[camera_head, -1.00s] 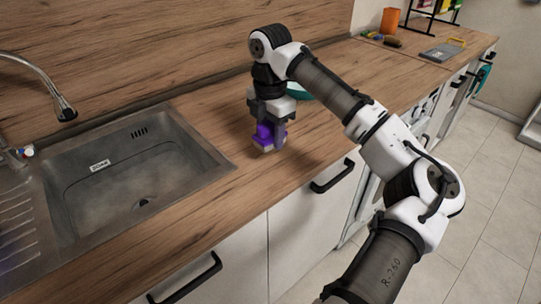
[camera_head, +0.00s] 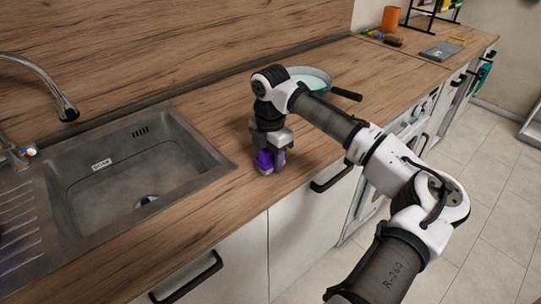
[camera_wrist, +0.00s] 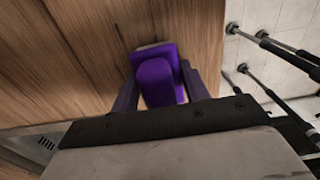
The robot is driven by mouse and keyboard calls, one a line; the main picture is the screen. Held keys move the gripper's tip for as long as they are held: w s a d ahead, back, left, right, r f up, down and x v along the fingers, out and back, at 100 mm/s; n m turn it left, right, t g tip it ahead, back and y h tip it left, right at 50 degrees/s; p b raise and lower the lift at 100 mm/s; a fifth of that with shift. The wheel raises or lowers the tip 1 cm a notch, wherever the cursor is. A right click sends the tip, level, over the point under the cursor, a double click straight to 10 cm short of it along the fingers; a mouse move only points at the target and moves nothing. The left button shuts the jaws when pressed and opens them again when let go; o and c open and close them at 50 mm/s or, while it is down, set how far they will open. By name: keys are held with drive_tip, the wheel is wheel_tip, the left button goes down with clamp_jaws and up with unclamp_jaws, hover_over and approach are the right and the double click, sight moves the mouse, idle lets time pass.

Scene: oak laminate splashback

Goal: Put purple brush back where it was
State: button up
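The purple brush (camera_head: 264,160) is between the fingers of my gripper (camera_head: 270,164), at the wooden counter just right of the sink. In the wrist view the purple brush (camera_wrist: 157,82) sits between both fingers of my gripper (camera_wrist: 164,88), with a pale strip at its far end. The fingers appear closed against its sides. The brush is at or very near the counter surface; I cannot tell whether it touches. Its lower part is partly hidden by the fingers.
The steel sink (camera_head: 105,205) lies to the left, with a faucet (camera_head: 62,108) behind it. A teal-rimmed pan (camera_head: 318,76) stands behind my arm, its handle pointing right. An orange cup (camera_head: 390,19) and a grey board (camera_head: 441,51) are far back right. Counter (camera_head: 215,120) around the brush is clear.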

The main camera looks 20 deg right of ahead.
drive_tip(key=o, duration=0.4)
drive_tip(key=shift+c, duration=0.2)
wheel_tip(320, 180, up, 12)
drive_tip(key=shift+r+b, duration=0.2)
drive_tip(key=shift+b, duration=0.7)
drive_tip(key=shift+f, duration=0.1)
